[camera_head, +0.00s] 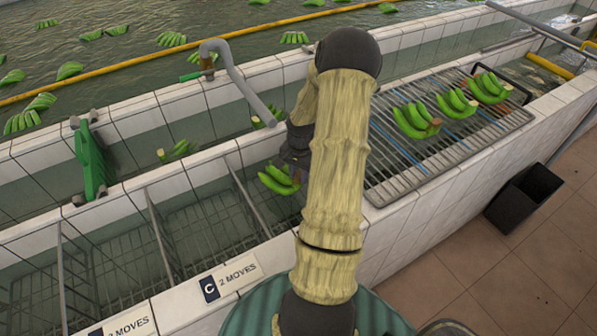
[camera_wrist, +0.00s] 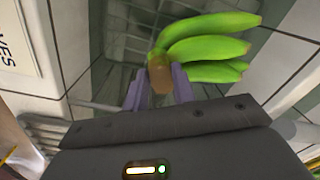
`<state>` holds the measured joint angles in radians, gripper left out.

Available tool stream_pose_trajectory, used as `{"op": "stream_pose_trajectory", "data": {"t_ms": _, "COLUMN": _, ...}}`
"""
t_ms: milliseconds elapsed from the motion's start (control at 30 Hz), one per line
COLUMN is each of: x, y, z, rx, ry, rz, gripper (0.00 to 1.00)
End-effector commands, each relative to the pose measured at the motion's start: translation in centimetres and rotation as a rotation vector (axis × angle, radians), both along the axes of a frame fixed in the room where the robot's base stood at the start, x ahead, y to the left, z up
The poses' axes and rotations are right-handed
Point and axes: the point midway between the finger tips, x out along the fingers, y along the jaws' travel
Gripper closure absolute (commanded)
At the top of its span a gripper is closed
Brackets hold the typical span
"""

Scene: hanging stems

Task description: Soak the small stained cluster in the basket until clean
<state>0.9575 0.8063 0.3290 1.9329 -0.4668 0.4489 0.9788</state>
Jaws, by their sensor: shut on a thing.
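A small cluster of green bananas (camera_head: 279,179) hangs at my gripper in the head view, low over the water-filled basket compartment (camera_head: 212,213) behind the "C 2 MOVES" sign. In the wrist view the cluster (camera_wrist: 208,47) shows several green fingers and a brown cut crown. My gripper (camera_wrist: 160,88) is shut on that crown with its purple-grey fingers. No stain shows clearly on the side I see. My arm hides part of the compartment's right side, and I cannot tell whether the cluster touches the water.
White tiled walls and metal dividers (camera_head: 160,236) separate the wire-basket compartments. A metal rack (camera_head: 452,130) with three banana clusters lies to the right. A curved grey pipe (camera_head: 238,80) stands behind. A black bin (camera_head: 524,198) stands on the floor. More clusters float in the far water.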

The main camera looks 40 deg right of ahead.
Motion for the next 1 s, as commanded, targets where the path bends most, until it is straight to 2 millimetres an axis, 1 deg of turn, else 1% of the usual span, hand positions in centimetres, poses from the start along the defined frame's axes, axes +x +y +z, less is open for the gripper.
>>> {"op": "stream_pose_trajectory", "data": {"t_ms": 33, "x": 0.1, "y": 0.0, "z": -0.8, "rx": -0.001, "ry": -0.002, "rz": 0.000, "gripper": 1.00}}
{"op": "stream_pose_trajectory", "data": {"t_ms": 100, "x": 0.1, "y": 0.0, "z": -1.4, "rx": 0.000, "ry": -0.002, "rz": 0.001, "gripper": 1.00}}
{"op": "stream_pose_trajectory", "data": {"t_ms": 1000, "x": 0.1, "y": 0.0, "z": -9.4, "rx": 0.000, "ry": -0.002, "rz": 0.001, "gripper": 1.00}}
